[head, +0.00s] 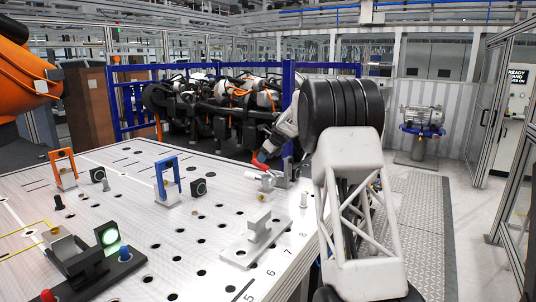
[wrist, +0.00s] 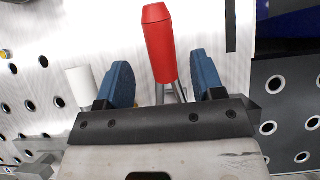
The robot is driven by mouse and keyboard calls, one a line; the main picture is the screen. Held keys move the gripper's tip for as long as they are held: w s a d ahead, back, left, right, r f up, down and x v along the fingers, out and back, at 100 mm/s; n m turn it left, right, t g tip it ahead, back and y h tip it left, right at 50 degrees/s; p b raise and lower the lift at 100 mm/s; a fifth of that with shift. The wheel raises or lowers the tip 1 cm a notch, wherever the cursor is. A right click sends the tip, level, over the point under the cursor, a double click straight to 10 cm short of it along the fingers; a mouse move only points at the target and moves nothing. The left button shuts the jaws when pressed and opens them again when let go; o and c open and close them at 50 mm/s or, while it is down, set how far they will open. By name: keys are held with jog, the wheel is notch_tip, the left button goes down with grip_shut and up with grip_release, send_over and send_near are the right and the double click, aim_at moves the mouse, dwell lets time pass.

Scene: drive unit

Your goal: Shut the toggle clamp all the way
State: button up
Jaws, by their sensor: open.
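The toggle clamp has a red handle (wrist: 160,45) on grey metal arms. In the wrist view the handle lies between the two blue finger pads of my gripper (wrist: 163,72), with a gap on each side, and reaches past the fingertips. My gripper is open. In the head view the red handle (head: 261,161) shows small near the table's far right edge, above the clamp's pale metal parts (head: 266,180). My arm comes in from the right there, and the fingers are too small to make out clearly. The clamp's base is mostly hidden in the wrist view.
A white cylinder (wrist: 79,86) stands left of the left finger in the wrist view. On the perforated table (head: 200,236) are a grey block fixture (head: 259,228), blue (head: 167,181) and orange (head: 63,168) frames, and a black button unit (head: 100,270).

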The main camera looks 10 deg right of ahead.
aim_at(260, 165)
jog(key=shift+x, duration=2.95)
jog(key=c, duration=0.7)
